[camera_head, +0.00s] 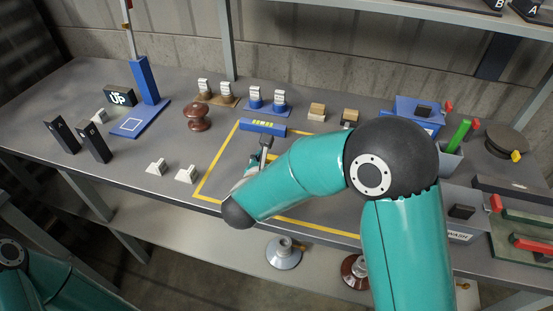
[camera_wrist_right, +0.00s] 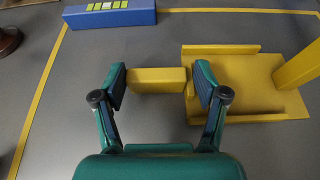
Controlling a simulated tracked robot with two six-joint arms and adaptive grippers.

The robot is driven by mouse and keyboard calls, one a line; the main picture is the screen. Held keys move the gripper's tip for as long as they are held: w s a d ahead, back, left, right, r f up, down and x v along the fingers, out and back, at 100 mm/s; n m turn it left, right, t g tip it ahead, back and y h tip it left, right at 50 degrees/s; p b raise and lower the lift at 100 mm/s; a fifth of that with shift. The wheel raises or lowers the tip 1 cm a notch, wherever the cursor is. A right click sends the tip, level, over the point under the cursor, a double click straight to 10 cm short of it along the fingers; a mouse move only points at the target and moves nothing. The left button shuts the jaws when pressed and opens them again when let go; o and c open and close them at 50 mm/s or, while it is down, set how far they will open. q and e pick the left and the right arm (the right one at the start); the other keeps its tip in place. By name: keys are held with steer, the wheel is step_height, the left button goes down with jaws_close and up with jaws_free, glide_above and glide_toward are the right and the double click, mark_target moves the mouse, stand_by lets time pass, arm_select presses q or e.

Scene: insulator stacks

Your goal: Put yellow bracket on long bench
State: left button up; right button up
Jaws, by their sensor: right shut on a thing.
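In the right wrist view, a yellow bracket (camera_wrist_right: 240,84) has a flat plate, a raised back strip and an upright post at the right. A yellow block (camera_wrist_right: 155,80) sticks out to its left, between the fingertips of my right gripper (camera_wrist_right: 160,84). The right finger hides whether block and plate join. My right gripper also shows in the head view (camera_head: 264,150), partly hidden by my arm, which covers the bracket there. The long bench (camera_head: 135,152) is grey; the bracket is over or on it, and I cannot tell if they touch. My left gripper is out of view.
A yellow outline (camera_head: 217,165) marks the bench. A blue block (camera_head: 262,127) lies at its back edge. Two white pieces (camera_head: 157,167) (camera_head: 186,175), a brown insulator (camera_head: 197,117) and a blue stand (camera_head: 147,90) are left. A bin with green handle (camera_head: 459,134) is right.

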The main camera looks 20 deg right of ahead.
steer(key=shift+r, duration=0.1)
steer(key=o, duration=1.3)
steer(key=b+v, duration=0.1)
steer(key=v, duration=1.1)
steer(key=shift+a, duration=0.1)
steer(key=shift+s, duration=0.1)
